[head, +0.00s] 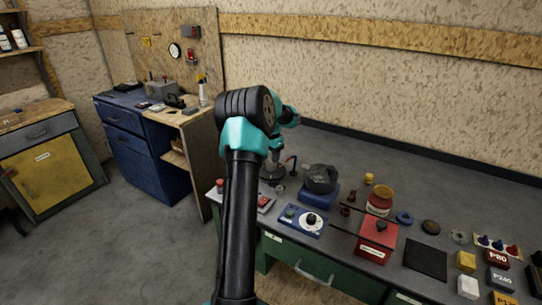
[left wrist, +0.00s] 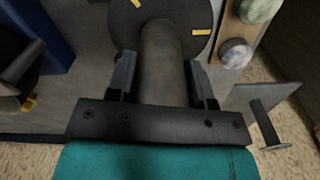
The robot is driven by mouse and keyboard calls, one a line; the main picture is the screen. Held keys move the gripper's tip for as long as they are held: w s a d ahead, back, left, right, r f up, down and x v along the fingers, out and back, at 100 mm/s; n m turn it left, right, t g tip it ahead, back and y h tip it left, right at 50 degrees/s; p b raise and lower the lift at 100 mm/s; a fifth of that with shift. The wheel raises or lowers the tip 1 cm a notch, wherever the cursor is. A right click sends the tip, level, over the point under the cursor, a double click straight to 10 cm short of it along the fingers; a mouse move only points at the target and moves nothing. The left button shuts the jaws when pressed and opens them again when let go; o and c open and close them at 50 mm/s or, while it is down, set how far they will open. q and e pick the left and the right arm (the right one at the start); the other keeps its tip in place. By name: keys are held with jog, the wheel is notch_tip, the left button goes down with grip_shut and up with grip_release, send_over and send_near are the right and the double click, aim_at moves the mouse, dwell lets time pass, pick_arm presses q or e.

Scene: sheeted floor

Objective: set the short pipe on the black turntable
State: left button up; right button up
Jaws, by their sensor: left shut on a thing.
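My left gripper (left wrist: 162,72) is shut on the short pipe (left wrist: 163,60), a plain grey cylinder, in the left wrist view. The black turntable (left wrist: 126,22), a dark round disc with yellow marks, lies beyond the pipe's far end. The pipe's end overlaps the disc in this view; I cannot tell whether they touch. In the head view the left gripper (head: 275,153) is small and partly hidden by my arm, above the turntable (head: 268,178) on the bench. The pipe is hard to make out there. My right gripper is not in view.
A wooden strip with round knobs (left wrist: 236,53) lies close right of the turntable. A dark grey pot on a blue base (head: 318,194), a blue control box (head: 293,220), a red box (head: 376,240) and a red tin (head: 380,200) stand to the right on the bench.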

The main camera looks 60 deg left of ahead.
pick_arm(q)
jog(key=shift+f, duration=0.1)
jog(key=o, duration=1.1)
notch_tip(320, 180, up, 12)
jog(key=shift+r, duration=0.15)
